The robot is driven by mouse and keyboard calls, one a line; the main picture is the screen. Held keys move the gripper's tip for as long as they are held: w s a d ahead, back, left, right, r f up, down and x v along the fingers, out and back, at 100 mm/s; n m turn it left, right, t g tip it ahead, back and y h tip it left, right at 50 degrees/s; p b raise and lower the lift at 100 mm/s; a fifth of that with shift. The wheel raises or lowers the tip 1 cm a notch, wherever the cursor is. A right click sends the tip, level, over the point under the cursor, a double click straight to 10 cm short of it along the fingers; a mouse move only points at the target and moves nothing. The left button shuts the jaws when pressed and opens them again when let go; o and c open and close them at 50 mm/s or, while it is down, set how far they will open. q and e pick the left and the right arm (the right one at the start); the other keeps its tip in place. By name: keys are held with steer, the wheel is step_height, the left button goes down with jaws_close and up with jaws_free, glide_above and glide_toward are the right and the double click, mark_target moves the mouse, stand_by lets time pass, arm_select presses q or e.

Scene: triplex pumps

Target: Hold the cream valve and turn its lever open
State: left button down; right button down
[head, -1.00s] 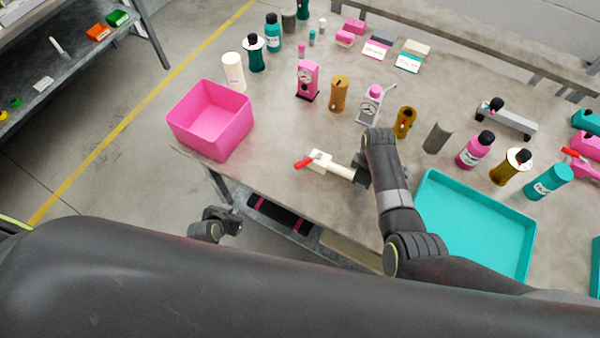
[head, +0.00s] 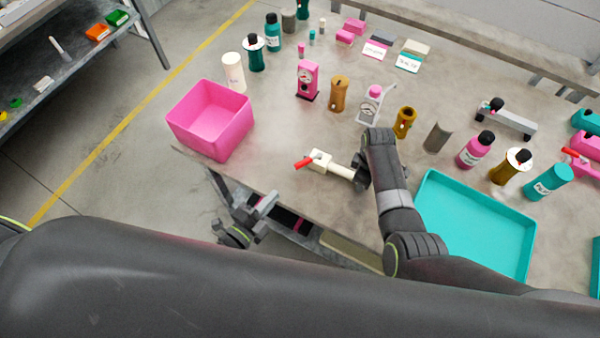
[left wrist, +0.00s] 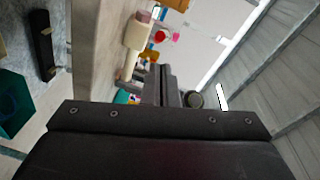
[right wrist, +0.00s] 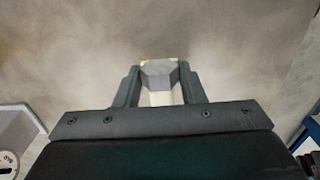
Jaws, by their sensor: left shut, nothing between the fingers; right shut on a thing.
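The cream valve (head: 320,161) lies at the table's front edge in the head view, with its red lever (head: 303,163) pointing left. My right gripper (head: 360,172) is shut on the right end of the valve's cream pipe. In the right wrist view, a grey hexagonal end and a cream part (right wrist: 160,97) show between the right fingers (right wrist: 159,82). My left gripper (head: 268,203) is shut and empty, off the table's front edge, below and left of the lever and apart from it. The left fingers (left wrist: 160,85) also show in the left wrist view.
A pink bin (head: 210,120) stands left of the valve, and a teal tray (head: 475,225) lies right of my right arm. Several bottles and pumps stand farther back, including a pink pump (head: 308,82). The table between the bin and the valve is clear.

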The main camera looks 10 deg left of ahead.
mark_target(308, 161)
arm_select(q)
steer(key=w+d+m+h, duration=0.1)
steer(key=w+d, duration=0.1)
steer(key=d, duration=0.1)
steer(key=w+d+m, duration=0.1)
steer(key=w+d, duration=0.1)
steer(key=w+d+m+g+h, duration=0.1)
steer(key=w+d, duration=0.1)
steer(key=d, duration=0.1)
steer(key=shift+w+d+r+h, duration=0.15)
steer(key=shift+d+h, duration=0.15)
steer(key=shift+d, duration=0.05)
steer(key=shift+w+a+f, duration=0.2)
steer(key=shift+w+a, duration=0.35)
steer(key=shift+w, duration=0.05)
steer(key=shift+w+a+f, duration=0.2)
steer(key=shift+w+a, duration=0.3)
steer(key=shift+w, duration=0.1)
steer(key=shift+w+a, duration=0.3)
